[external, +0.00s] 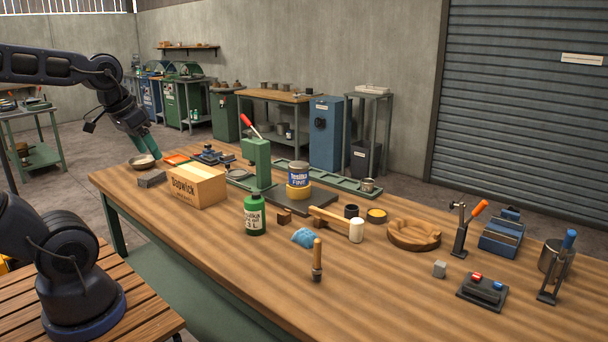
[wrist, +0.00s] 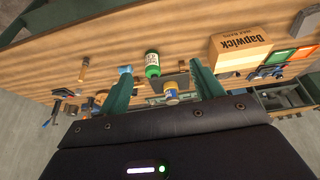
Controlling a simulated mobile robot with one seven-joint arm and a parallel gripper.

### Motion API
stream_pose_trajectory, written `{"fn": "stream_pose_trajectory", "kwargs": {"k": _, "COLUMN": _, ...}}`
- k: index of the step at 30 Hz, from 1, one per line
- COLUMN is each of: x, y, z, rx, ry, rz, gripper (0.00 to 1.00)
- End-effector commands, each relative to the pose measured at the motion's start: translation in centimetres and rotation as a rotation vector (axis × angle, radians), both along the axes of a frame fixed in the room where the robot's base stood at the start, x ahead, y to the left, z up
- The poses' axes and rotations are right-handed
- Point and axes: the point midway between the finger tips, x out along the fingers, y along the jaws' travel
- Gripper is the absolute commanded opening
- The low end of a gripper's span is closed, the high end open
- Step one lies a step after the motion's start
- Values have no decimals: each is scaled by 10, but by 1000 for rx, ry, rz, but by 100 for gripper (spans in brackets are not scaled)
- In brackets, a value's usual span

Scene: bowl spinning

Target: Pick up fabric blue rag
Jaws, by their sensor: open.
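The blue fabric rag (external: 305,238) lies crumpled on the wooden workbench (external: 400,300), just right of a green bottle (external: 255,214) and close to a wooden-handled tool (external: 317,262). The rag also shows small in the wrist view (wrist: 125,70), beside the left finger and partly hidden. My gripper (external: 150,152) is above the far left end of the bench, well away from the rag. In the wrist view its two green fingers (wrist: 164,72) stand wide apart with nothing held between them.
A cardboard box (external: 197,186) and a green press with a red lever (external: 257,160) stand between my gripper and the rag. A tin (external: 298,176), a wooden mallet (external: 337,221) and a white cylinder (external: 356,231) are near the rag. The bench front is mostly clear.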

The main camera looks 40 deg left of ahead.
Motion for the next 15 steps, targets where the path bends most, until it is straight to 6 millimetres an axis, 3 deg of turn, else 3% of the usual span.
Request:
{"fn": "stream_pose_trajectory", "kwargs": {"k": 5, "x": 25, "y": -9, "z": 0, "rx": -82, "ry": 42, "rz": 66, "gripper": 66}}
{"fn": "stream_pose_trajectory", "kwargs": {"k": 15, "x": 98, "y": -39, "z": -10, "rx": -297, "ry": 176, "rz": 305, "gripper": 66}}
